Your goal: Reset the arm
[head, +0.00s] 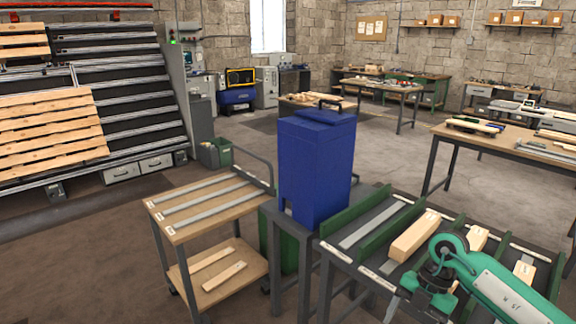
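My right arm (505,292), teal and white, comes in from the lower right and reaches over the dark bench. Its dark wrist joint and a teal end part (430,291) hang above the bench's front edge, near a wooden block (414,236). The fingers are not clear at this size, and I see nothing held. The block lies in a bench lane beside a green divider (371,210). More wood pieces lie to the right, partly behind my arm. My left arm and gripper are not in view.
A tall blue box (318,165) stands left of the bench. A wooden-topped cart (208,204) with metal strips is further left. A rack (135,95) with a slatted pallet (50,130) stands at the left. The floor behind the bench is open.

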